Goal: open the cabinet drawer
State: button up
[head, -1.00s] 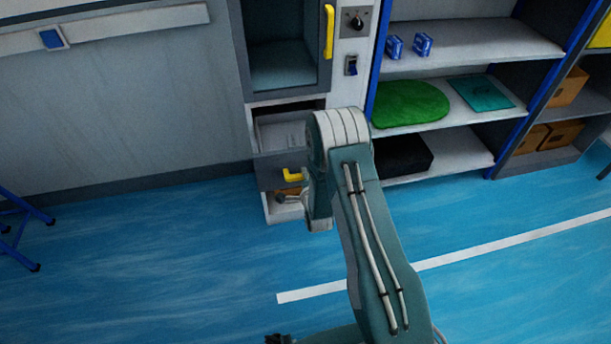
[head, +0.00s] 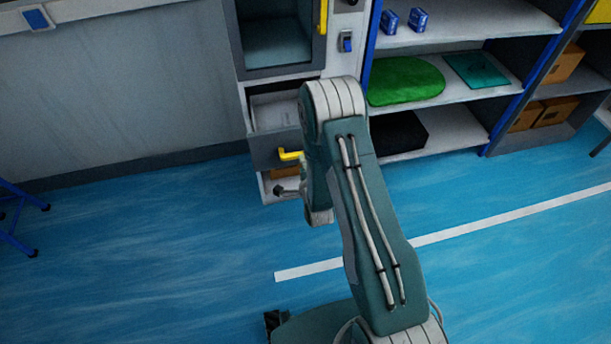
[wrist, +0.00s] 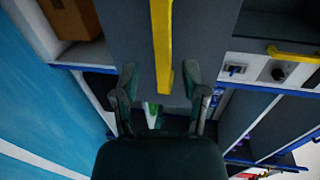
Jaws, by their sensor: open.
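The cabinet drawer (head: 268,152) has a dark grey front with a yellow handle (head: 291,155). It stands partly pulled out, and its pale inside shows above the front. In the wrist view, the yellow handle (wrist: 162,45) crosses a dark grey front (wrist: 205,35) and its lower end lies between the fingers. My gripper (wrist: 161,78) is open, with one finger on each side of the handle; contact cannot be told. In the head view, my arm hides most of the gripper, and only a small grey part shows just below the drawer handle.
An open compartment (head: 275,45) with a yellow door handle (head: 322,18) is above the drawer. A brown box (head: 284,172) sits below it. Shelves (head: 455,128) with a green mat (head: 405,80) stand to the right. The blue floor (head: 150,260) in front is clear.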

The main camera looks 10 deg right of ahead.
jog(key=v, duration=0.6)
jog(key=shift+s+a, duration=0.2)
jog(key=shift+r, duration=0.1)
notch_tip(320, 180, up, 21)
jog(key=n+g, duration=0.5)
jog(key=n, duration=0.4)
jog(key=s+r+n+g, duration=0.2)
jog(key=s+r+n, duration=0.2)
jog(key=s, duration=0.8)
jog(key=s+d+r+n+g, duration=0.1)
jog(key=s+r+n+g, duration=0.2)
jog(key=s, duration=1)
notch_tip(320, 180, up, 6)
jog(key=shift+d+f+n, duration=0.1)
jog(key=shift+d+n, duration=0.15)
jog(key=shift+n, duration=0.75)
